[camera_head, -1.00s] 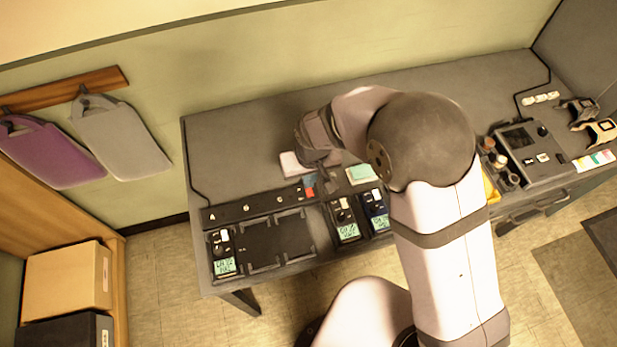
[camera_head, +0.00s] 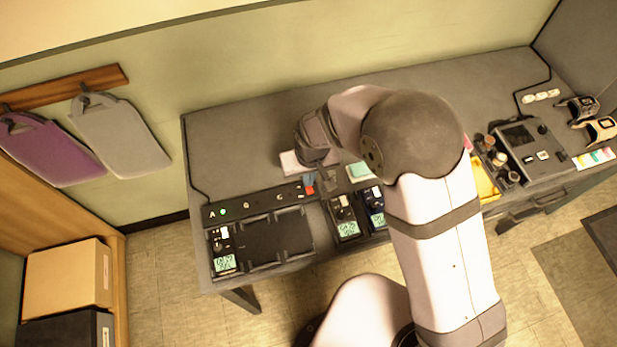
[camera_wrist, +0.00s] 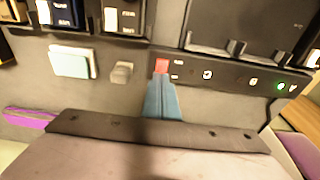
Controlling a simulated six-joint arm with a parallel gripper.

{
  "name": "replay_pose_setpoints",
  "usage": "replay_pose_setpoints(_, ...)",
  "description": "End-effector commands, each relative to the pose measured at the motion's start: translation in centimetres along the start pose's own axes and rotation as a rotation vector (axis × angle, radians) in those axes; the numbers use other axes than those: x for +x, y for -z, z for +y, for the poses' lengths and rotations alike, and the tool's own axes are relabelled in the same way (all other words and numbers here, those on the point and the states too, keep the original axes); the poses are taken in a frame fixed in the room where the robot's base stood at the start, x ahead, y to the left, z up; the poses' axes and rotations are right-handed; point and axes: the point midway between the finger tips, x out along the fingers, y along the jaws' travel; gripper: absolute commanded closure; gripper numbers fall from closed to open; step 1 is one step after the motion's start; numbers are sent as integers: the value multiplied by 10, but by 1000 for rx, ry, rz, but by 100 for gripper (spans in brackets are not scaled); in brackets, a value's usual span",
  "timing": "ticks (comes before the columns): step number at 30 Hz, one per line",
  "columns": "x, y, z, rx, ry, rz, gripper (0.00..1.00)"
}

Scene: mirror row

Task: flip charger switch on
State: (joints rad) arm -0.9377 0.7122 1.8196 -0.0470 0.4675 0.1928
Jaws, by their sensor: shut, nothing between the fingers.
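The charger (camera_head: 262,205) is a long black unit along the desk's front left, with a strip of marked lights. The light at its A end (camera_head: 223,212) glows green, and it also glows in the wrist view (camera_wrist: 280,86). The red switch (camera_wrist: 161,66) is at the strip's other end; it also shows in the head view (camera_head: 310,190). My gripper (camera_wrist: 162,88) is shut and empty, its blue fingertips right at the switch. I cannot tell whether they touch it. The fingertips partly cover the switch, so its tilt is unclear.
A handheld device (camera_head: 223,262) sits in the charger's left bay; the other bays look empty. Two more devices (camera_head: 347,228) (camera_head: 376,218) stand to the right. A pale green pad (camera_wrist: 73,62) and a small grey block (camera_wrist: 122,73) lie near my gripper.

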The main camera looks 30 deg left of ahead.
Motion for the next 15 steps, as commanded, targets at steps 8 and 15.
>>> replay_pose_setpoints(8,1,-13,0,-1,-2,-15,100)
replay_pose_setpoints(15,-2,-20,0,-1,-2,-13,100)
